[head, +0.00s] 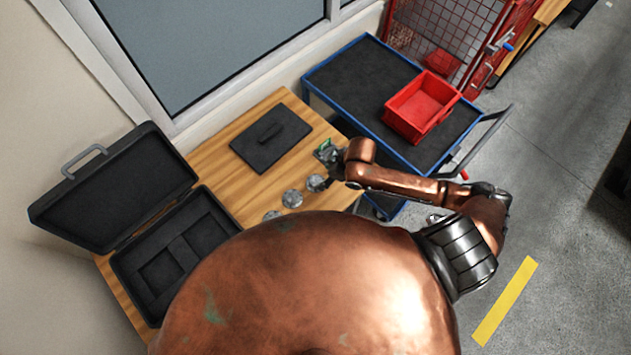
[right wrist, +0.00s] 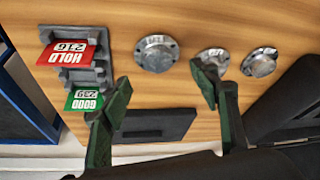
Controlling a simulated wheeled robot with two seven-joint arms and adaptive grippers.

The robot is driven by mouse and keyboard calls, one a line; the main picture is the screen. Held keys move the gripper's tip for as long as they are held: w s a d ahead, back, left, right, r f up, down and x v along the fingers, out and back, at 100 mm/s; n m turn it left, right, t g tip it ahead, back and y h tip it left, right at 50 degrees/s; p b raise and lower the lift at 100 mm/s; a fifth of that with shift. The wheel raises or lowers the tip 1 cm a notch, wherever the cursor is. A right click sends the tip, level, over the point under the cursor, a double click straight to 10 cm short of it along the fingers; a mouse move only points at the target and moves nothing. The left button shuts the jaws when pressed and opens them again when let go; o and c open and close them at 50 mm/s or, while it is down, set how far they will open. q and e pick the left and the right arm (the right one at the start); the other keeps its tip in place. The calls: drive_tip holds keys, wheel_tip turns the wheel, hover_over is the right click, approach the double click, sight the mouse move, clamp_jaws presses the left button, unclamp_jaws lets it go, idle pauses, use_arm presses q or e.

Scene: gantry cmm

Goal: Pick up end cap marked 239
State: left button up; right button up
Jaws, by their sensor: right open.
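Several round metal end caps lie in a row on the wooden table. In the right wrist view the cap nearest the tag rack (right wrist: 157,53) has faint lettering I cannot read; a middle cap (right wrist: 215,58) is partly behind a finger and a third cap (right wrist: 260,62) lies further right. The head view shows the caps too, such as the middle one (head: 292,198). A green tag (right wrist: 84,100) reads GOOD 239. My right gripper (right wrist: 160,85) is open and empty, its fingers spread near the rack-side cap. My left gripper is not in view.
A grey rack (right wrist: 99,60) holds the green tag and a red HOLD 216 tag (right wrist: 70,50). A black handled plate (head: 262,148) lies on the table (head: 213,157). An open black case (head: 122,262) stands left. A blue cart (head: 338,75) carries a red bin (head: 410,125).

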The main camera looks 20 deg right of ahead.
sight(316, 180)
drive_tip(key=shift+w+p+x, duration=0.15)
drive_tip(key=shift+p+x, duration=0.15)
drive_tip(key=shift+x, duration=1.6)
drive_tip(key=shift+w+p+x, duration=0.2)
drive_tip(key=shift+p+x, duration=0.05)
drive_tip(key=shift+x, duration=1.7)
drive_tip(key=shift+d+r, duration=0.1)
drive_tip(key=shift+c, duration=0.2)
drive_tip(key=c, duration=1.4)
drive_tip(key=shift+o, duration=0.2)
drive_tip(key=shift+r, duration=0.1)
